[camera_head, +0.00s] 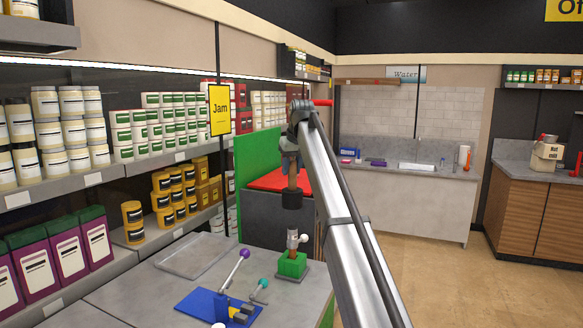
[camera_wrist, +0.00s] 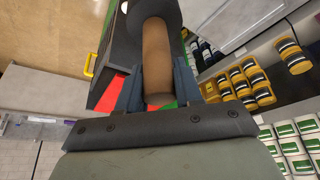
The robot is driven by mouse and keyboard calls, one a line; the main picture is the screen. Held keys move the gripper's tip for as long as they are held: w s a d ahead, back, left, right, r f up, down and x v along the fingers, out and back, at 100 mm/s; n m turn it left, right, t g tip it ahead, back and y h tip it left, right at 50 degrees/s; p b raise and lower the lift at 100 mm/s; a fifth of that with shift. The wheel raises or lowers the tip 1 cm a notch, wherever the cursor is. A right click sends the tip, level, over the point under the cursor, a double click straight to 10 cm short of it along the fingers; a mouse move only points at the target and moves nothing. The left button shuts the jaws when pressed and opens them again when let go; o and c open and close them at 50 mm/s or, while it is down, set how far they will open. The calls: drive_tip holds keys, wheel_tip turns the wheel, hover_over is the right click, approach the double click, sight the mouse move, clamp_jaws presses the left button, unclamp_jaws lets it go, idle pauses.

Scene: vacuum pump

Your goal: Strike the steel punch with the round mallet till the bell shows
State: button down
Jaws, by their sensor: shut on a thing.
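My gripper (camera_head: 290,158) points down and is shut on the brown handle of the round mallet (camera_head: 292,199). The mallet's dark round head hangs at the lower end of the handle. In the wrist view, the two fingers (camera_wrist: 158,88) stand either side of the brown mallet handle (camera_wrist: 156,55), with the dark head beyond it. The steel punch (camera_head: 292,239) stands upright in a green block (camera_head: 291,265) on the grey counter. The mallet head is above the punch, with a clear gap between them. I cannot make out a bell.
A shallow grey tray (camera_head: 192,258) lies further left. A dark box with a red top (camera_head: 280,180) stands behind. Stocked shelves line the left.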

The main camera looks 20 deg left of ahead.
sight(292, 184)
drive_tip(key=shift+f, duration=2.35)
wheel_tip(292, 184, down, 4)
drive_tip(key=shift+r, duration=0.2)
drive_tip(key=shift+s+d+f, duration=0.15)
drive_tip(key=shift+f, duration=0.25)
drive_tip(key=shift+r, duration=1.5)
